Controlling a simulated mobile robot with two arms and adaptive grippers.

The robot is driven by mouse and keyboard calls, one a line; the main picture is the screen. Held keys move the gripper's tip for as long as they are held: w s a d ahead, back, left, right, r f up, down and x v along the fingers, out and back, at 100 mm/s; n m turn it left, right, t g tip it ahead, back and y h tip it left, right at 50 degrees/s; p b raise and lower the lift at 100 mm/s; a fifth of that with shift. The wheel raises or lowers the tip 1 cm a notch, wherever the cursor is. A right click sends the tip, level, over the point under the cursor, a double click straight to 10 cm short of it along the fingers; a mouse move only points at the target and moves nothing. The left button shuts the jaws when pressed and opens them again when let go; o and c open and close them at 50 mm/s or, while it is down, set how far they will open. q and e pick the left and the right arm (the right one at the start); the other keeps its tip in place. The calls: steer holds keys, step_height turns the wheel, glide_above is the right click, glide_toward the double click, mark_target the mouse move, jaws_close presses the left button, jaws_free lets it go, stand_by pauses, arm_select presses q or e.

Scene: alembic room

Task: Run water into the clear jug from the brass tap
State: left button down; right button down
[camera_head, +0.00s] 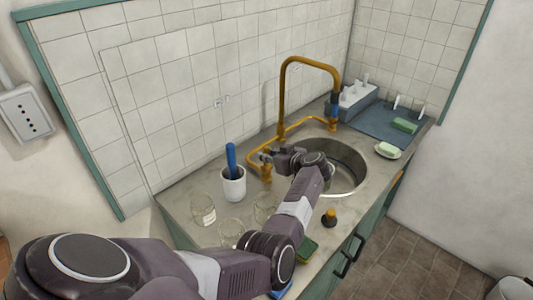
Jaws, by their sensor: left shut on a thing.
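The brass tap (284,90) rises at the back of the sink. Its spout arches over and ends in a blue sleeve above the basin. Its lower brass pipe and valve stand at the sink's left edge. My left gripper (268,156) is at that valve, shut on what looks like the tap's handle, which the fingers mostly hide. Clear glass vessels stand on the counter left of my forearm: one with a label (203,211), and others (231,231) nearer the arm. I cannot tell which is the jug. My right gripper is not in view.
A white pot (233,184) with a blue-handled tool stands left of the tap.

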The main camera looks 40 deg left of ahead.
arm_select(q)
steer(key=c, duration=1.8)
jaws_free()
steer(key=shift+d+r, duration=0.2)
steer(key=shift+d, duration=0.25)
steer(key=v, duration=0.6)
steer(key=shift+s+d, duration=0.2)
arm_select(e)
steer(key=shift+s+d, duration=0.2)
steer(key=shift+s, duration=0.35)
